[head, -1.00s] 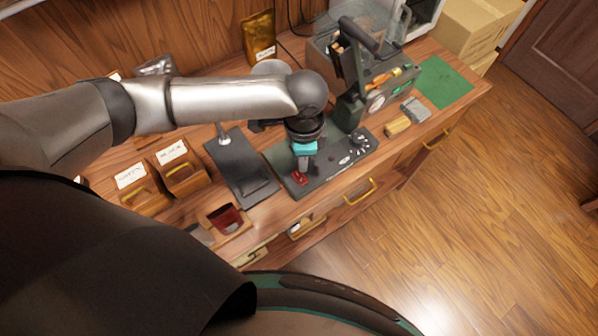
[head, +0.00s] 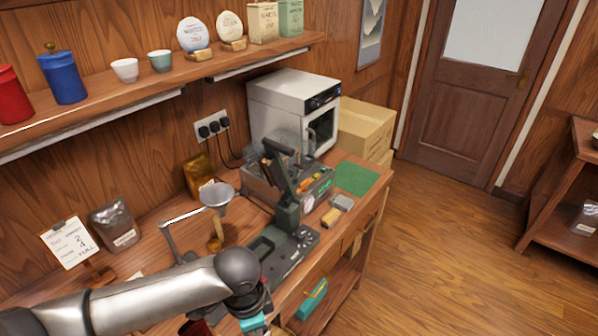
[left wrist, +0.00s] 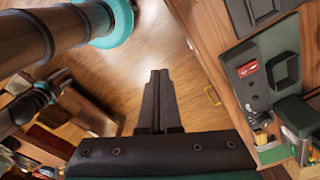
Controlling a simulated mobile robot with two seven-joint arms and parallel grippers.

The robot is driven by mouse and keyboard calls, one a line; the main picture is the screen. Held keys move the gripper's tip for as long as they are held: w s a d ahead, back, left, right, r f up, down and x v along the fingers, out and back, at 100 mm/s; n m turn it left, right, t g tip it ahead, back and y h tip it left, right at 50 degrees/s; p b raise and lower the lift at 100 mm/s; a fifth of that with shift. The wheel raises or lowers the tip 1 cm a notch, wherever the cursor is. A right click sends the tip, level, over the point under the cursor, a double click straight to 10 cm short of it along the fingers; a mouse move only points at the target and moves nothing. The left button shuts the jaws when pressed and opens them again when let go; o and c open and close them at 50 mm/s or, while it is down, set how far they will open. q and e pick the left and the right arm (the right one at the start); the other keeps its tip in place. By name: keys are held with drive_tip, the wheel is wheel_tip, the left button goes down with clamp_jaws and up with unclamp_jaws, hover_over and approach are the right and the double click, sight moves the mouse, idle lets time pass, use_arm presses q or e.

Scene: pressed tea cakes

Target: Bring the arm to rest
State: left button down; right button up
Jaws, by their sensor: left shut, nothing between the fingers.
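My left arm (head: 160,296) comes in from the lower left in the head view, bent at a round joint. Its gripper points down, with a teal band (head: 253,322) at the bottom edge, and the fingertips are cut off there. In the left wrist view my left gripper (left wrist: 159,76) shows its two dark fingers together, with nothing between them. The fingers are over the floor, apart from the workbench at the right. My right gripper is not recognisable in either view.
A lever press (head: 289,210) stands on the workbench, beside a green mat (head: 356,178). A funnel on a stand (head: 217,195) is left of it. A white oven (head: 290,100) stands behind. A wall shelf (head: 150,85) holds cups and tins. Open floor (head: 440,250) lies to the right.

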drive_tip(key=w, duration=0.7)
use_arm(q)
drive_tip(key=s+d+r+n+t+h, duration=0.1)
drive_tip(key=s+d+r+n+h, duration=0.15)
drive_tip(key=d, duration=0.55)
drive_tip(key=s+a+n+t+y, duration=0.1)
drive_tip(key=s+a+n, duration=0.35)
drive_tip(key=a, duration=0.35)
drive_tip(key=s+a+n+t+y, duration=0.1)
drive_tip(key=s+a+n+y, duration=0.1)
drive_tip(key=s+a+n, duration=0.45)
wheel_tip(320, 180, down, 30)
drive_tip(key=w+a+m+b, duration=0.1)
drive_tip(key=m+b, duration=0.1)
drive_tip(key=b, duration=0.8)
drive_tip(key=s+a+f+g+b, duration=0.1)
drive_tip(key=s+f+b, duration=0.3)
drive_tip(key=s+f, duration=0.3)
drive_tip(key=s+a+f+g+b, duration=0.1)
drive_tip(key=s+f+b, duration=0.4)
drive_tip(key=f, duration=1.1)
drive_tip(key=s+a, duration=0.1)
drive_tip(key=s, duration=0.2)
drive_tip(key=shift+s+f, duration=0.3)
drive_tip(key=shift+f, duration=0.1)
use_arm(e)
wheel_tip(320, 180, down, 19)
drive_tip(key=s, duration=0.2)
drive_tip(key=shift+s+f, duration=0.15)
drive_tip(key=shift+s, duration=0.25)
